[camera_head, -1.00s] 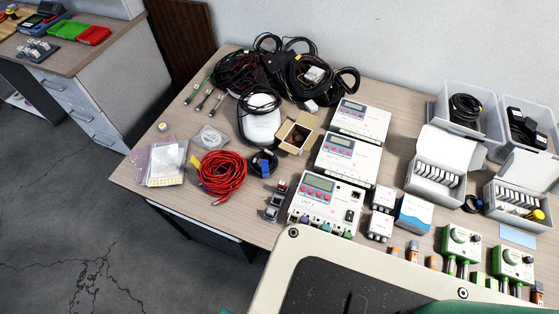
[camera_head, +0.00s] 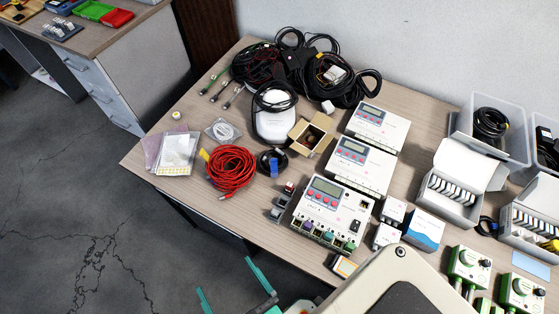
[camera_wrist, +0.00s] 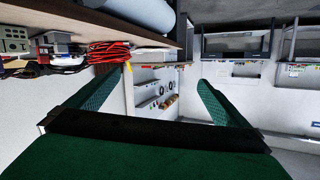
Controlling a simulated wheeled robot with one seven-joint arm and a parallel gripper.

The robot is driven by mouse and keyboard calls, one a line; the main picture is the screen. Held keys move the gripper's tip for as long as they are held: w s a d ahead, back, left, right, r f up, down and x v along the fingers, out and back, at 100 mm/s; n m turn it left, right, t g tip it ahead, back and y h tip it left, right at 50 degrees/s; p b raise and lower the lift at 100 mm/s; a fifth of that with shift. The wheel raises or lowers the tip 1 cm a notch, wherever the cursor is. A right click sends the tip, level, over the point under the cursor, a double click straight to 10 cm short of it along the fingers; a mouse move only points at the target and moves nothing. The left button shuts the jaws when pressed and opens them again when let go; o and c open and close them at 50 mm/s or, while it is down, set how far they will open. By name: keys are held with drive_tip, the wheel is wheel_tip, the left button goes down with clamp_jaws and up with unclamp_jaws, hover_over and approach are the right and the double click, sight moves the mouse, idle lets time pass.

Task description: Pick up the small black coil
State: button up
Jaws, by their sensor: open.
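A small black coil (camera_head: 265,168) with a blue piece on it lies on the table, just right of the red cable coil (camera_head: 231,168), in the head view. Another black coil (camera_head: 275,98) rests over the white rounded device farther back. My gripper (camera_head: 224,276) shows at the bottom of the head view, off the table's front edge, its teal fingers apart and empty. In the wrist view my gripper (camera_wrist: 155,85) is open, with the red cable at upper left. I cannot make out the small black coil there.
The white control units (camera_head: 335,207) stand right of the coil. An open cardboard box (camera_head: 309,137) stands behind it. A large tangle of black cables (camera_head: 300,68) fills the back. Small connectors (camera_head: 281,203) lie in front. The table's left front edge is fairly clear.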

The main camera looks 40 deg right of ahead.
drive_tip(key=w+a+r+m+y, duration=0.1)
drive_tip(key=w+a, duration=0.2)
drive_tip(key=w, duration=0.7)
drive_tip(key=w+a+m+y, duration=0.15)
drive_tip(key=w+a, duration=0.25)
drive_tip(key=w, duration=0.7)
drive_tip(key=w+r+n+g+y, duration=0.1)
drive_tip(key=w+r+n+y, duration=0.3)
drive_tip(key=w, duration=0.5)
drive_tip(key=w+r+n+g+y, duration=0.1)
drive_tip(key=w+r+n+y, duration=0.1)
drive_tip(key=w+r, duration=0.6)
drive_tip(key=n+g+h, duration=0.4)
drive_tip(key=g+h, duration=0.4)
drive_tip(key=g, duration=0.5)
hover_over(274, 158)
drive_tip(key=s+a, duration=0.2)
wheel_tip(274, 158, down, 8)
drive_tip(key=shift+m, duration=0.25)
drive_tip(key=shift+d+f, duration=0.2)
drive_tip(key=shift+f, duration=5.05)
